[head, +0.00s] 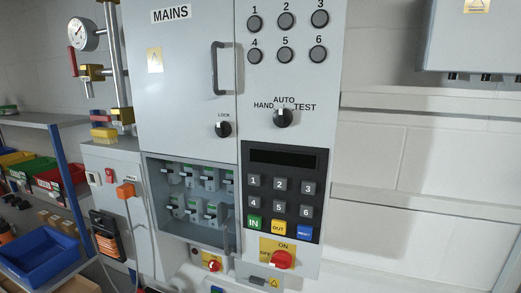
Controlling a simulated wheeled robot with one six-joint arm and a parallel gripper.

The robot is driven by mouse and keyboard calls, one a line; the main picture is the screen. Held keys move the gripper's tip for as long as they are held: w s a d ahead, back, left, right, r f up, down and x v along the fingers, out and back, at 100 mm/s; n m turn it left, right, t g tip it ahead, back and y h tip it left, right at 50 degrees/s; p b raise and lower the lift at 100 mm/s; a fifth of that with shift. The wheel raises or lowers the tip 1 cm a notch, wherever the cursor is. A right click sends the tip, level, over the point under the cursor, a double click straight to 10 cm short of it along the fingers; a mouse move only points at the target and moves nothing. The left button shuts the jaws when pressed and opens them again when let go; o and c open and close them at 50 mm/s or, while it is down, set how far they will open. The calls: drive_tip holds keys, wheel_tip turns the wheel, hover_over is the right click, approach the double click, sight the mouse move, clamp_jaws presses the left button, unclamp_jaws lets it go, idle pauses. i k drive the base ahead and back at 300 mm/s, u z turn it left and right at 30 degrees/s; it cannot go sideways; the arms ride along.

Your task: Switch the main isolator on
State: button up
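A red rotary switch (282,259) sits on a yellow plate (266,244) at the bottom of the right-hand panel, below the keypad. The plate reads ON above the knob and seems to read OFF at its left, partly covered by the knob. This looks like the main isolator. I cannot tell clearly which mark the knob points to. A smaller red knob on yellow (212,265) sits lower left of it. The upper left door (183,75) is labelled MAINS. My gripper is not clearly in view.
Above the isolator are a keypad (282,196), a black HAND/AUTO/TEST selector (283,118) and several round buttons. An open breaker recess (190,238) lies left. A small grey box (259,277) juts below the isolator. Shelves with bins (40,248) stand far left.

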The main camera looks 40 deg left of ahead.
sight(281, 259)
drive_tip(key=u, duration=3.2)
drive_tip(key=k, duration=0.95)
drive_tip(key=z, duration=1)
drive_tip(key=i, duration=1)
